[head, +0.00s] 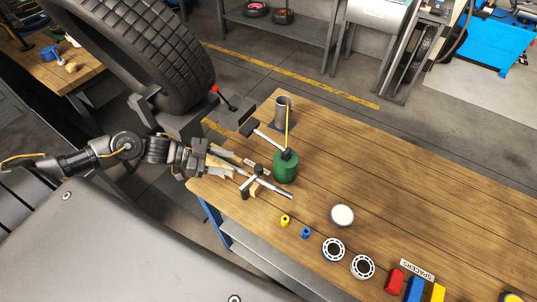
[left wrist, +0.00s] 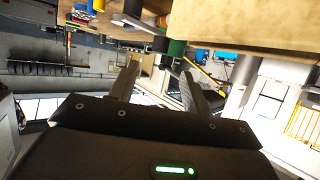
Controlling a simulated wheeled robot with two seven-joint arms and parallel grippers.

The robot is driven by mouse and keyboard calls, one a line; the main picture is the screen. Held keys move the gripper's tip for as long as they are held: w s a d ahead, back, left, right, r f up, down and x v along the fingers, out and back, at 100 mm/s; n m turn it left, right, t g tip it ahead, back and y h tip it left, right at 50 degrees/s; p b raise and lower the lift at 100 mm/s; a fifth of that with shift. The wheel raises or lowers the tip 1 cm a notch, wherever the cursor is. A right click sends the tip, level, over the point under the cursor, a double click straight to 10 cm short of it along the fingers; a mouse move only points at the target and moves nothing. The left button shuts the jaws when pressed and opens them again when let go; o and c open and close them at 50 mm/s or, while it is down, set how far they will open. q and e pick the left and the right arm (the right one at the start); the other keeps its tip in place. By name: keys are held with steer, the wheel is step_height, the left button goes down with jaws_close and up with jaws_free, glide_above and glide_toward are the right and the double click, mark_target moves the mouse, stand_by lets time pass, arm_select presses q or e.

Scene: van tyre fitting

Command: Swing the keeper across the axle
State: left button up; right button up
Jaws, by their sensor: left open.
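A silver rod that looks like the axle (head: 276,188) lies low over the left end of the workbench, with a pale wooden block (head: 254,190) beside it. A small dark-ended crosspiece (head: 258,170) meets the rod; it may be the keeper, but I cannot tell its exact position. My left gripper (head: 228,162) is open at the bench's left edge, just left of these parts. In the left wrist view my left gripper (left wrist: 160,76) shows two spread fingers with nothing between them. My right gripper is not in view.
A green oil can (head: 286,167) stands close right of the rod, with a metal cup (head: 283,110) and a hammer (head: 262,134) behind. A large tyre (head: 150,50) stands behind my left arm. A white lid (head: 342,215) and bearing rings (head: 333,249) lie nearer.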

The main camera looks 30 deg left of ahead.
mark_target(256, 167)
arm_select(q)
steer(key=p+x, duration=0.1)
steer(key=x, duration=0.4)
steer(key=p+x, duration=0.2)
steer(key=x, duration=0.2)
steer(key=shift+w+d+r, duration=0.1)
steer(key=shift+w+d, duration=0.15)
steer(key=shift+d, duration=0.1)
steer(key=shift+w+d+f, duration=0.2)
steer(key=shift+d+f, duration=0.1)
steer(key=shift+d, duration=0.15)
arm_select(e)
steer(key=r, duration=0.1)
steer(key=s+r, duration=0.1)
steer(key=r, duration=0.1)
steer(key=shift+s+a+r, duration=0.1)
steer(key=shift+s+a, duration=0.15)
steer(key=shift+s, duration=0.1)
arm_select(q)
steer(key=c, duration=0.6)
jaws_close()
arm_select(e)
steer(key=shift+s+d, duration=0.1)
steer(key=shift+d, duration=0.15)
